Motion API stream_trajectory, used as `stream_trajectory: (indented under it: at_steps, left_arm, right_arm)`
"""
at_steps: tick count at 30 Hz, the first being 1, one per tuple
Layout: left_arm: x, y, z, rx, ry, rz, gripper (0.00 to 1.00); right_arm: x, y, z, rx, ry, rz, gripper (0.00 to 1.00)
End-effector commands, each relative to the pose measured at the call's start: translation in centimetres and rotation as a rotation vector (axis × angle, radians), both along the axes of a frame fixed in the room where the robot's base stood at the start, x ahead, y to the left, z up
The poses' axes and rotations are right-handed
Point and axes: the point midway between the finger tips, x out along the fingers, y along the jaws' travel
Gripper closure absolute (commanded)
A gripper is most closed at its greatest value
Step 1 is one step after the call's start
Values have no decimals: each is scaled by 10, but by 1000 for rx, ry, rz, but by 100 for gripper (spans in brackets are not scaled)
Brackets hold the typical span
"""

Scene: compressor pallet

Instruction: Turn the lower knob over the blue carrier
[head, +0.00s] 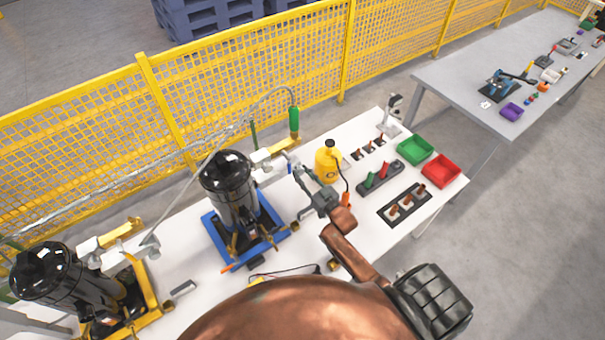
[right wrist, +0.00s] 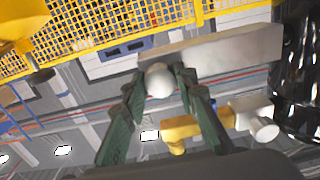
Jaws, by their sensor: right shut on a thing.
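A black compressor (head: 227,178) stands upright in the blue carrier (head: 211,228) near the middle of the white table in the head view. White and yellow fittings (head: 281,147) stick out beside its top. My right gripper (head: 294,167) is just right of the compressor, below these fittings. In the right wrist view its dark green fingers (right wrist: 163,95) are shut on a round pale knob (right wrist: 160,79) in front of a long grey-white block (right wrist: 225,52). A yellow fitting with a white end (right wrist: 250,118) is close by on the right. My left gripper is not in view.
A second black compressor (head: 48,272) in a yellow carrier stands at the left. A yellow bottle (head: 327,165) is just right of my right gripper. Green (head: 415,150) and red (head: 441,171) bins are at the table's right end. A yellow mesh fence (head: 230,80) runs behind.

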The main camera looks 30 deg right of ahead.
Motion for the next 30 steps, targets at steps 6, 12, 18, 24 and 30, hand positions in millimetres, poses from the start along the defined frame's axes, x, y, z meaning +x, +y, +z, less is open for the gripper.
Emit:
stream_trajectory:
  at_steps: [6, 12, 18, 24, 30]
  left_arm:
    - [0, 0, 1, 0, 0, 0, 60]
    - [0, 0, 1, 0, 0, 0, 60]
    - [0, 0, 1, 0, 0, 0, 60]
    - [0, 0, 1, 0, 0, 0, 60]
    - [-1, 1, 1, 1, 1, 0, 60]
  right_arm:
    - [-1, -1, -2, 17, 4, -2, 98]
    - [-1, -1, -2, 17, 5, -2, 98]
    - [-1, -1, -2, 17, 4, -1, 67]
    - [0, -1, -1, 16, 3, -1, 56]
    - [0, 0, -1, 16, 2, 0, 56]
